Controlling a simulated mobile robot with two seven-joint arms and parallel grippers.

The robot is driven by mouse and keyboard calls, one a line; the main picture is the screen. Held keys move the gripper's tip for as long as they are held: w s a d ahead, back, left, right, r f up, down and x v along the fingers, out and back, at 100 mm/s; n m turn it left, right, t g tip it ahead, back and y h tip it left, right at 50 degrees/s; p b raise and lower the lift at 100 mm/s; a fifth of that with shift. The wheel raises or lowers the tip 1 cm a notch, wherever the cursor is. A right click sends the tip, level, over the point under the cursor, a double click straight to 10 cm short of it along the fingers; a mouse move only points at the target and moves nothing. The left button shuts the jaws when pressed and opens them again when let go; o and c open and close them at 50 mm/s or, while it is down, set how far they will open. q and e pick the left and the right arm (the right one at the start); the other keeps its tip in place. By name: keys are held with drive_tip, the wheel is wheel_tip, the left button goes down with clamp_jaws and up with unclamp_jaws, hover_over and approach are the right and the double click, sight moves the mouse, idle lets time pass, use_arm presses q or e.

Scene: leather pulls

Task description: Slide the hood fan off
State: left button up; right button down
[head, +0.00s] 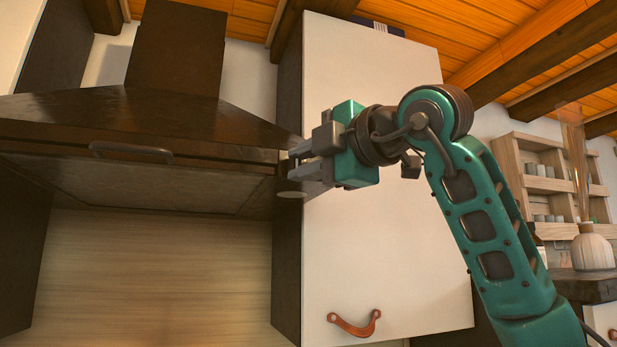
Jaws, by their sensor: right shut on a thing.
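The dark range hood (140,118) fills the upper left, with a sloping canopy and a curved bar handle (130,151) on its front edge. My right gripper (292,168) is at the right end of the hood's front edge, next to the white cabinet. Its fingers are shut on a small part there, where the fan slider would be; the fingers hide this part, so its setting cannot be read. My left gripper is not in view.
A tall white cabinet door (400,230) with a brown leather pull (354,324) stands right behind my right arm. A wooden shelf with cups (545,180) and a vase (591,246) are at the far right. The space below the hood is clear.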

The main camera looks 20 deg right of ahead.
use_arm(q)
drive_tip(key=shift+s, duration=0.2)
use_arm(e)
drive_tip(key=shift+a, duration=0.1)
drive_tip(key=c, duration=1.2)
unclamp_jaws()
drive_tip(key=shift+a, duration=0.15)
drive_tip(key=shift+o, duration=1.2)
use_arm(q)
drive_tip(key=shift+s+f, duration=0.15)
use_arm(e)
drive_tip(key=shift+s+d, duration=0.35)
drive_tip(key=shift+s, duration=0.15)
use_arm(q)
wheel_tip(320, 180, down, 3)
drive_tip(key=b, duration=0.2)
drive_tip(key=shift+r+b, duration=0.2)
drive_tip(key=shift+b, duration=0.2)
use_arm(e)
drive_tip(key=v, duration=1.2)
